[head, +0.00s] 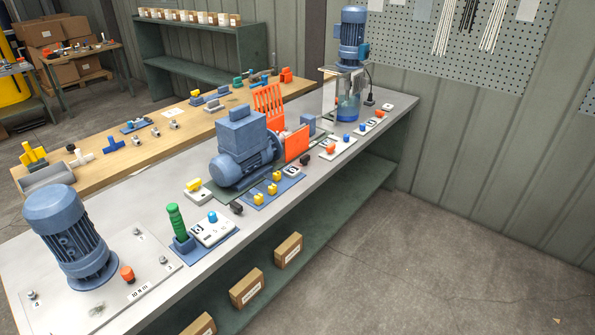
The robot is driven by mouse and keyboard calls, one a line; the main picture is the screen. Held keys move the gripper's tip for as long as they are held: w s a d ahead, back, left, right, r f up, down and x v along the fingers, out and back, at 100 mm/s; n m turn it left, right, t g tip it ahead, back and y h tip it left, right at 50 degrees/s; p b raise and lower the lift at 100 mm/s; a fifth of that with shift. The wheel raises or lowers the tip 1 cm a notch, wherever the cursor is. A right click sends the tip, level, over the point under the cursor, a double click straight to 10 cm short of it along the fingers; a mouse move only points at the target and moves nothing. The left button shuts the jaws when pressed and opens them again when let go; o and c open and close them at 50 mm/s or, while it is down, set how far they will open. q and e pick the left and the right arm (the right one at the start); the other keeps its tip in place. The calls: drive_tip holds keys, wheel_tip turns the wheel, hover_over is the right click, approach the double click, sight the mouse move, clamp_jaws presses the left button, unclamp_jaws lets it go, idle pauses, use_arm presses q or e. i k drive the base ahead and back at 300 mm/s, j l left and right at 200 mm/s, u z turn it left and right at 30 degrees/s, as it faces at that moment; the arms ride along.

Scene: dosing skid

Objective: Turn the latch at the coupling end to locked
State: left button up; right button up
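A blue motor unit (243,160) with a box on top stands mid-bench. An upright orange panel (297,145) stands at its right end, and an orange slotted guard (269,106) is behind it. I cannot tell for sure which part is the latch at the coupling end. Small candidates are a black piece (304,160) beside the orange panel, another black piece (236,208) near the front edge, and a yellow handle on a white block (197,189) left of the motor. Their settings are too small to read. Neither of my grippers is in view.
The grey bench (135,209) also holds a large upright blue motor (68,236), a green lever (177,222), a blue plate with yellow knobs (272,189) and a far blue mixer (352,38). Cartons (247,288) sit on the shelf below. Floor at right is clear.

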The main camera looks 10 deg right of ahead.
sight(304, 159)
drive_tip(key=i+l+z, duration=0.1)
drive_tip(key=i+l, duration=1.15)
